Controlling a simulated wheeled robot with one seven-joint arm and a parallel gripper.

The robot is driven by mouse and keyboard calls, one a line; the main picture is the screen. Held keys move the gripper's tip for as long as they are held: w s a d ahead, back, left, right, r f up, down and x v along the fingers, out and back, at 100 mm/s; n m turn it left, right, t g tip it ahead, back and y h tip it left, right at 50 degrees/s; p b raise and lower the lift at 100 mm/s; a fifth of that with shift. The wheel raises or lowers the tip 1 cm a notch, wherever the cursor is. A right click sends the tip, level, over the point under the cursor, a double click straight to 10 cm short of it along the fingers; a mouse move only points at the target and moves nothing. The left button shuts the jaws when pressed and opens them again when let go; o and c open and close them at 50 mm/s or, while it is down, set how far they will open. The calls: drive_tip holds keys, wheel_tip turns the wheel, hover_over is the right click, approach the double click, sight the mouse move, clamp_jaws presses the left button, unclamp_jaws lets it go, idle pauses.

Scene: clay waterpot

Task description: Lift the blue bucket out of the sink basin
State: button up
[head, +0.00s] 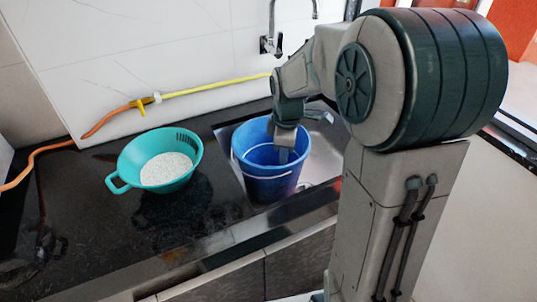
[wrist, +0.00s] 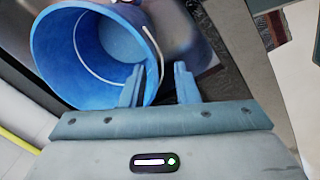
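The blue bucket (head: 266,188) stands upright in the metal sink basin (head: 322,160), its rim above the counter and its thin pale handle hanging down. My gripper (head: 284,153) points down at the bucket's right side in the head view. In the wrist view, the open bucket (wrist: 65,45) fills the upper left. My gripper (wrist: 159,76) is open there, its two fingers apart. The left finger overlaps the bucket's mouth and the right finger is outside it, with the rim between them. I cannot tell whether either finger touches the wall.
A teal colander (head: 128,158) with white grains stands on the dark counter (head: 90,230) left of the sink. A faucet (head: 272,45) is on the wall behind. A yellow and orange hose (head: 205,88) runs along the back. The counter's front left is clear.

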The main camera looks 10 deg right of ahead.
drive_tip(key=w+n, duration=0.2)
drive_tip(key=w, duration=0.1)
drive_tip(key=n, duration=0.1)
approach(278, 173)
drive_tip(key=f, duration=0.1)
drive_tip(key=w+f, duration=0.1)
drive_tip(key=f, duration=0.1)
drive_tip(key=d+f, duration=0.1)
drive_tip(key=f, duration=0.1)
drive_tip(key=shift+w+d, duration=0.1)
drive_tip(key=shift+w, duration=0.1)
drive_tip(key=f, duration=0.2)
drive_tip(key=a+f, duration=0.1)
drive_tip(key=f, duration=0.1)
drive_tip(key=shift+s+a+f+p, duration=0.15)
drive_tip(key=shift+f+p, duration=0.05)
drive_tip(key=shift+p, duration=0.1)
drive_tip(key=shift+f, duration=0.4)
drive_tip(key=shift+w+d, duration=0.2)
drive_tip(key=shift+d, duration=0.1)
clamp_jaws()
drive_tip(key=shift+a, duration=0.15)
